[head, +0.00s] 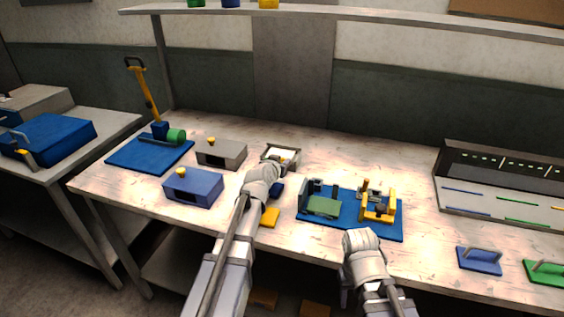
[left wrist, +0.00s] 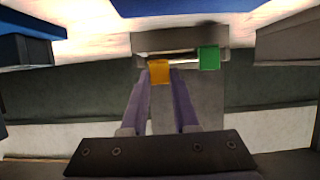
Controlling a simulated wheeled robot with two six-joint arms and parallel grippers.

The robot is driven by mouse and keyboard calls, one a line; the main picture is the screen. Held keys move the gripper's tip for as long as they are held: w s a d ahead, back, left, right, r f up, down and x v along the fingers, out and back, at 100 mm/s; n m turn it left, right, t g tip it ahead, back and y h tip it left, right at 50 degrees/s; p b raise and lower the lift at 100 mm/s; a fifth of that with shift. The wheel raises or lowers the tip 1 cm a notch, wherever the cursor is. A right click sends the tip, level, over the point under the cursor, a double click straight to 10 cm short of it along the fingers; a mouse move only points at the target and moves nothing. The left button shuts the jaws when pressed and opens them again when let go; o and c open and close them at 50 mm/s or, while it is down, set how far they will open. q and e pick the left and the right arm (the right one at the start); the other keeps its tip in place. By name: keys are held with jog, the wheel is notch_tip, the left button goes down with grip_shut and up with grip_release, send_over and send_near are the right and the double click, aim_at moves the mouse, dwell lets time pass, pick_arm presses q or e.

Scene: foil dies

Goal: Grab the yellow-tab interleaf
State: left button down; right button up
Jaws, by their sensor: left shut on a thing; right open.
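The yellow tab of the interleaf (left wrist: 159,72) is between the two fingertips of my left gripper (left wrist: 158,84) in the left wrist view. The gripper is shut on it at the edge of a small grey tray (left wrist: 180,38). A green tab (left wrist: 209,58) sits beside it, apart from the fingers. In the head view the tray (head: 267,158) stands at the middle back of the bench with a pale sheet in it, and my left gripper (head: 274,168) reaches its near side, hiding part of it. My right gripper (head: 358,236) is open, at the bench's front; its fingertips are hard to see.
A blue mat (head: 388,230) with a green and yellow fixture lies right of the tray. A grey box (head: 221,153) and a blue box (head: 193,187) stand left. A yellow block (head: 270,217) lies near my left arm. A shelf (head: 350,18) runs above the back.

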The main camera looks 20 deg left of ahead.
notch_tip(320, 180, up, 9)
jog(key=p, duration=0.8)
jog(key=shift+p, duration=0.3)
jog(key=shift+r, duration=0.1)
